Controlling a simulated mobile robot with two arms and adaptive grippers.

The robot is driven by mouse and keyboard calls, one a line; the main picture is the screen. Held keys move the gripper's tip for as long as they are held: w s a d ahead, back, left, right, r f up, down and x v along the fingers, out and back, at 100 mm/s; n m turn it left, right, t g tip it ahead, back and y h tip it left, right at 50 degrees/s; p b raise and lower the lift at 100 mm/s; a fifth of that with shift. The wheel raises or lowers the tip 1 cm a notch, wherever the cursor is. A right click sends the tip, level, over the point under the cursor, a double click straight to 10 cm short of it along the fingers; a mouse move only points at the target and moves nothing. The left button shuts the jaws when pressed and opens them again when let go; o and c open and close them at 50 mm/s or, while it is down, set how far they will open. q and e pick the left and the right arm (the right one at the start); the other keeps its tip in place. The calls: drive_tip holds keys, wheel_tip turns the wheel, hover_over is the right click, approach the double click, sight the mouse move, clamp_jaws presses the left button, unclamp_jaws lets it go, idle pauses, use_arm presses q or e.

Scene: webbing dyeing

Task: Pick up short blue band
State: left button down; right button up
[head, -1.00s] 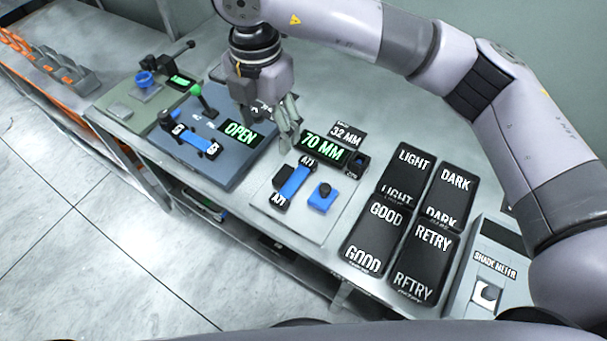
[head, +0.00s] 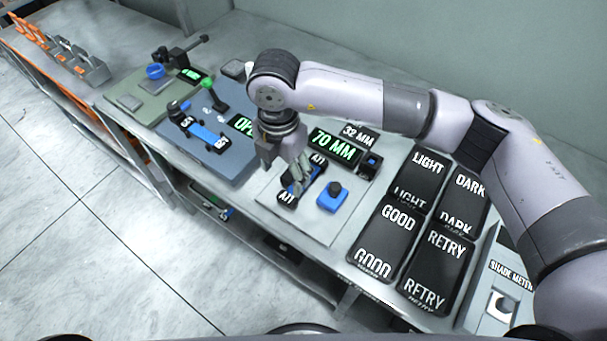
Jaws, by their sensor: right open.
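A short blue band (head: 291,184) lies between two black end pieces with white lettering on a light plate, left of a blue block with a black knob. My right gripper (head: 301,181) reaches down over this band from above and hides much of it. Its jaws are open, and I cannot tell whether the fingers touch the band. Another blue band (head: 204,133) lies on the blue-grey station to the left, also between black end pieces. My left gripper is not in view.
The blue block (head: 333,197) stands close right of the gripper. Behind it is the 70 MM display (head: 333,144). Black GOOD (head: 387,238) and RETRY (head: 436,267) trays stand to the right, with a shade meter (head: 494,292) beyond.

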sight(289, 195)
wheel_tip(289, 195, down, 3)
drive_tip(key=shift+r, duration=0.15)
drive_tip(key=f+p, duration=0.1)
drive_tip(key=f, duration=0.1)
drive_tip(key=f+p, duration=0.1)
drive_tip(key=f, duration=0.1)
drive_tip(key=shift+s+d+p, duration=0.1)
drive_tip(key=shift+d+p, duration=0.25)
drive_tip(key=shift+f, duration=0.65)
drive_tip(key=shift+c, duration=0.4)
drive_tip(key=c, duration=1.2)
drive_tip(key=shift+r, duration=0.1)
